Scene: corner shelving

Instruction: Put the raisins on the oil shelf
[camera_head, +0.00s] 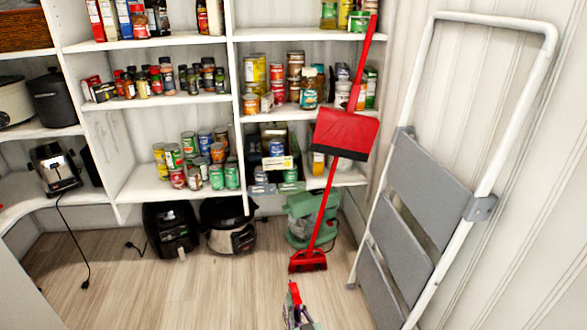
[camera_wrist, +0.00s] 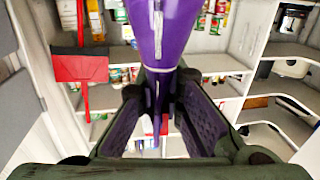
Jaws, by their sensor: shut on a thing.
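My gripper (camera_head: 297,315) shows only in part at the bottom edge of the head view. In the wrist view my gripper (camera_wrist: 157,92) is shut on a purple package (camera_wrist: 155,32) with pale marks. It is wide at the top of the picture and narrows between the fingertips. I take it for the raisins, but no label can be read. Its contents are hidden. No shelf is clearly marked as the oil shelf. The upper right shelf (camera_head: 290,34) in the head view holds yellow and green bottles or jars, cut off by the picture's top edge.
A red broom and dustpan (camera_head: 345,135) lean against the right shelves. A grey step ladder (camera_head: 425,190) stands at the right wall. Several cans (camera_head: 190,155) fill the lower middle shelf. A toaster (camera_head: 53,168) and cookers stand left and below. The wooden floor (camera_head: 190,290) in front is clear.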

